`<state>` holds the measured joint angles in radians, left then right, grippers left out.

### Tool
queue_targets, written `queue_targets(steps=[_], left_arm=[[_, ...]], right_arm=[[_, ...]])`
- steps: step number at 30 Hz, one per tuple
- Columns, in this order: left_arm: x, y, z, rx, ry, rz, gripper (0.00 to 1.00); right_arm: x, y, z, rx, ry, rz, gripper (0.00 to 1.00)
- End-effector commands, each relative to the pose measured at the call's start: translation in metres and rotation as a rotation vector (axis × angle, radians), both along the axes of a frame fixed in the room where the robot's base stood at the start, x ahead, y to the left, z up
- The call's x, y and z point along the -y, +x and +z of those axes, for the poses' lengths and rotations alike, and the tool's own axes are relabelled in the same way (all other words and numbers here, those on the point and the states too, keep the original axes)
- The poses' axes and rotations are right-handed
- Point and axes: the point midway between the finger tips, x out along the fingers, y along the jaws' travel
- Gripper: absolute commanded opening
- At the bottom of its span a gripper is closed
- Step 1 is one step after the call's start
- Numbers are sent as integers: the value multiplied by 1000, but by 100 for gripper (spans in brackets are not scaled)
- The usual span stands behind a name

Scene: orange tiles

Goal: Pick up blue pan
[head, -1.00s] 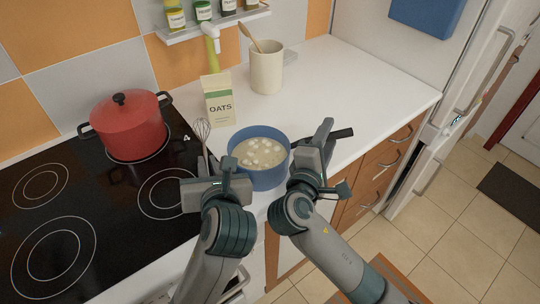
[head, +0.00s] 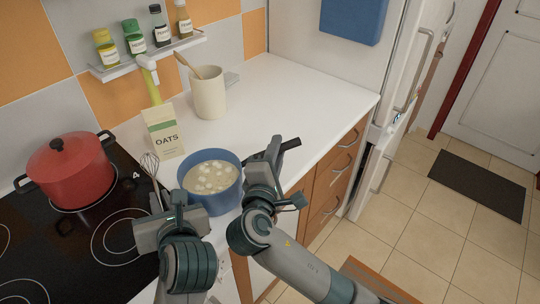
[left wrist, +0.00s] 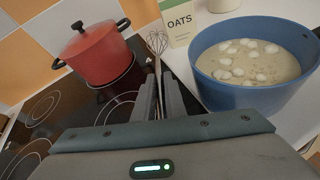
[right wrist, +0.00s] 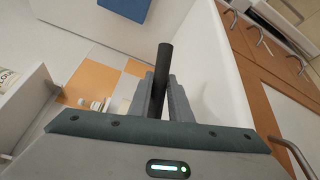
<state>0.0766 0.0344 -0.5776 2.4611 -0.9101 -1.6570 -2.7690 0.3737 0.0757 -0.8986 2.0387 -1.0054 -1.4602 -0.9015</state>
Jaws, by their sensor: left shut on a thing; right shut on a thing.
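The blue pan (head: 212,197) holds pale liquid with several white lumps and sits level by the counter's front edge; I cannot tell whether it is lifted. It also shows at the right of the left wrist view (left wrist: 250,97). My right gripper (head: 268,165) is shut on the pan's black handle (right wrist: 164,65), whose end sticks out past the fingers. My left gripper (head: 172,210) is left of the pan and shut on the handle of a wire whisk (left wrist: 157,42). The whisk stands roughly upright, wires up; its lower handle is hidden between the fingers.
A red pot (head: 70,175) stands on the black stove (head: 95,235) at left. An oats carton (head: 163,130) and a cream utensil jar (head: 208,93) stand behind the pan. The white counter (head: 290,95) is clear toward the fridge. Wooden drawers (head: 335,165) are below.

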Motion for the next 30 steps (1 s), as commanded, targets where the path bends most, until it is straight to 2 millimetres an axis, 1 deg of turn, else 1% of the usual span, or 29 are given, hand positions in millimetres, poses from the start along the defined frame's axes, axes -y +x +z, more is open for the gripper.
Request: queue_targets(steps=[1, 5, 9, 15, 18, 21, 30], left_arm=[[0, 0, 1, 0, 0, 0, 0], [0, 0, 1, 1, 0, 0, 0], [0, 0, 1, 0, 0, 0, 0], [0, 0, 0, 0, 0, 0, 0], [0, 0, 0, 0, 0, 0, 0], [0, 0, 0, 1, 0, 0, 0], [0, 0, 0, 0, 0, 0, 0]], right_arm=[[0, 0, 9, 6, 8, 1, 0], [0, 0, 27, 7, 9, 0, 0], [0, 0, 50, 8, 9, 0, 0], [0, 0, 77, 5, 7, 0, 0], [0, 0, 85, 6, 6, 1, 0], [0, 0, 89, 5, 5, 1, 0], [0, 0, 89, 4, 4, 1, 0]])
